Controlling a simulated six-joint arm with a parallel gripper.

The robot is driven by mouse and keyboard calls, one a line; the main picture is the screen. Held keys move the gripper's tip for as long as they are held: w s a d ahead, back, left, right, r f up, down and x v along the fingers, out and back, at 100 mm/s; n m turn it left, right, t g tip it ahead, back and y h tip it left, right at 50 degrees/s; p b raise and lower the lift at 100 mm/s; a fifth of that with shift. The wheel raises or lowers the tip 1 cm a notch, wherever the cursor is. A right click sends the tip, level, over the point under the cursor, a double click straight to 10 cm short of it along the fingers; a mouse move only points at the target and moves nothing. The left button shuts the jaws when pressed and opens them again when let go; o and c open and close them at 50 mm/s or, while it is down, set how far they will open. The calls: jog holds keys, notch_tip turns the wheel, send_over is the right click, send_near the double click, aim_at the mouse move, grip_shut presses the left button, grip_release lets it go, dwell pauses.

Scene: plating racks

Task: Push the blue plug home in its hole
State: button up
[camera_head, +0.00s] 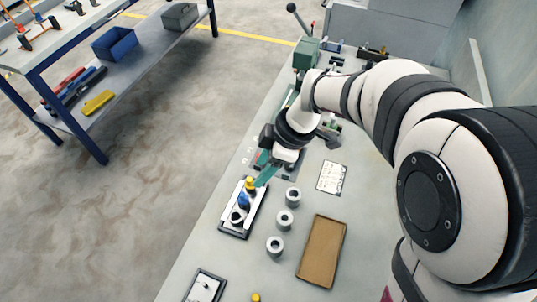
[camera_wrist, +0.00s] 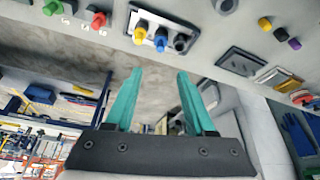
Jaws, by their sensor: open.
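The blue plug (camera_head: 243,200) stands in the middle of a white, dark-edged rack (camera_head: 233,229). My gripper (camera_head: 264,177) has teal fingers, close to the yellow plug's end of the rack. In the wrist view my gripper (camera_wrist: 159,72) is open, with nothing between the fingers.
Three grey rings (camera_head: 285,219) stand right of the rack, beside a brown tray (camera_head: 322,250) and a white card (camera_head: 331,177). A dark-edged plate (camera_head: 205,287) lies at the near edge. Green (camera_wrist: 52,7) and red (camera_wrist: 98,20) knobs show in the wrist view.

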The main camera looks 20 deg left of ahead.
aim_at(242, 194)
jog(key=v, duration=0.3)
jog(key=shift+r, duration=0.1)
jog(key=shift+c, duration=0.6)
jog(key=a+f+n+h, duration=0.1)
jog(key=a+f+n, duration=0.1)
jog(key=s+a+f+n+h, duration=0.1)
jog(key=a+f+n, duration=0.1)
jog(key=a+f+n+t+h, duration=0.1)
jog(key=a+f+n+h, duration=0.1)
jog(key=n, duration=0.1)
jog(key=shift+s+f, duration=0.35)
jog(key=shift+s, duration=0.05)
grip_shut()
notch_tip(242, 194, down, 5)
jog(key=shift+a+r, duration=0.1)
jog(key=shift+f, duration=0.6)
